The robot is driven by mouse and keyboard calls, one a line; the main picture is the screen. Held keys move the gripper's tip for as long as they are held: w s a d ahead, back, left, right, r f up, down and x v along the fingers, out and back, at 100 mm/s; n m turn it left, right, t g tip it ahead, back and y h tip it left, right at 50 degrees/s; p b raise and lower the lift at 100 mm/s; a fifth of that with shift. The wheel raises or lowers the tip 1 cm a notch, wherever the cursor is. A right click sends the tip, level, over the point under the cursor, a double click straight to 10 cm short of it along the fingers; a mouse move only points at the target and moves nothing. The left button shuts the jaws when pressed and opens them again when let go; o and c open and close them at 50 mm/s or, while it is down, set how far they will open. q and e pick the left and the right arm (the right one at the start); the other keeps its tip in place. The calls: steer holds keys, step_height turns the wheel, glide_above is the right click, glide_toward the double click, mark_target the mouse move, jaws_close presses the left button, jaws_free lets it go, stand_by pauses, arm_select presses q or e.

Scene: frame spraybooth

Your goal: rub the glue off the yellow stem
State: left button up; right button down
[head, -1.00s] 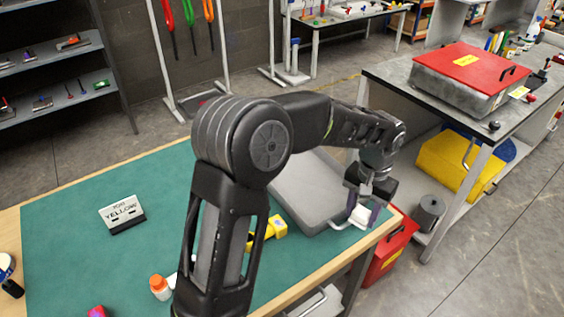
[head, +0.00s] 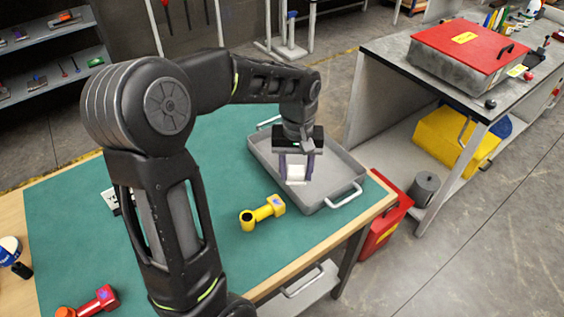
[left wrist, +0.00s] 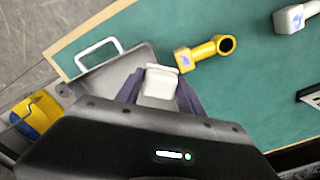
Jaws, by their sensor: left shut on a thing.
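The yellow stem (head: 262,213) lies on the green mat, left of the grey tray (head: 340,163). It is a short tube with an open round end and a blocky end bearing a bluish patch; I cannot tell whether that is glue. It also shows in the left wrist view (left wrist: 205,50). My left gripper (head: 295,178) is shut on a white block (head: 296,173), perhaps a pad, and holds it over the tray, apart from the stem. The block shows between the purple fingers in the left wrist view (left wrist: 160,84). My right gripper is out of view.
A red stem (head: 98,300) lies at the mat's near left. A pale grey stem (left wrist: 295,17) shows in the left wrist view. A red bin (head: 385,218) stands beyond the table's right edge.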

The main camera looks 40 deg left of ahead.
mark_target(270, 206)
arm_select(q)
steer(key=shift+s+a+r+n, duration=0.3)
steer(key=shift+s+a+n, duration=0.15)
steer(key=shift+s+a, duration=0.2)
steer(key=shift+s+a+r+n, duration=0.25)
steer(key=shift+s+a+n, duration=0.25)
steer(key=shift+s, duration=0.1)
steer(key=shift+f, duration=0.1)
steer(key=shift+f+b, duration=2.1)
steer(key=shift+f, duration=0.8)
steer(key=shift+f+b, duration=0.6)
steer(key=shift+f, duration=0.15)
steer(key=shift+s+a+r, duration=0.1)
steer(key=shift+s+a, duration=0.2)
steer(key=shift+s, duration=0.65)
steer(key=shift+s+a, duration=0.3)
steer(key=shift+s, duration=0.65)
